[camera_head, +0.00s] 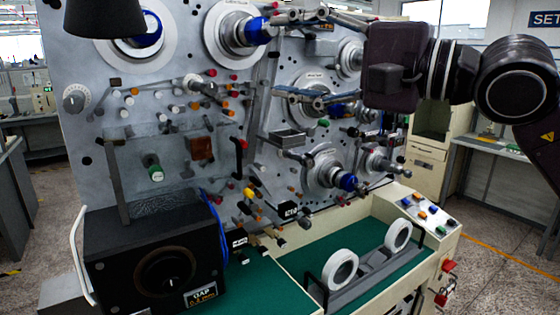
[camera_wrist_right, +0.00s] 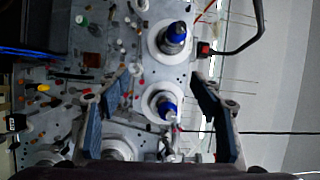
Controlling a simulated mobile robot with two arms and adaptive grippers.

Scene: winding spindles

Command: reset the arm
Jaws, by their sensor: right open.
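My right arm comes in from the right in the head view, and its gripper (camera_head: 279,54) points left in front of the upright machine panel (camera_head: 225,120). Its two fingers are spread wide, one above the other, with nothing held. In the right wrist view the open gripper (camera_wrist_right: 166,75) frames spindles with blue parts (camera_wrist_right: 168,108) (camera_wrist_right: 175,38) beyond the fingers. In the head view, spindles with blue ends stand at the top (camera_head: 258,30) and lower down (camera_head: 346,182). The fingers and arm partly cover the spindles behind them. My left gripper is not visible.
Two white rings (camera_head: 343,270) (camera_head: 398,236) stand on a grey holder on the green worktop (camera_head: 250,290). A black box (camera_head: 160,262) with a dial is at the front left. Buttons (camera_head: 422,212) sit on the right ledge. A dark cone-shaped object (camera_head: 103,18) hangs at the top left.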

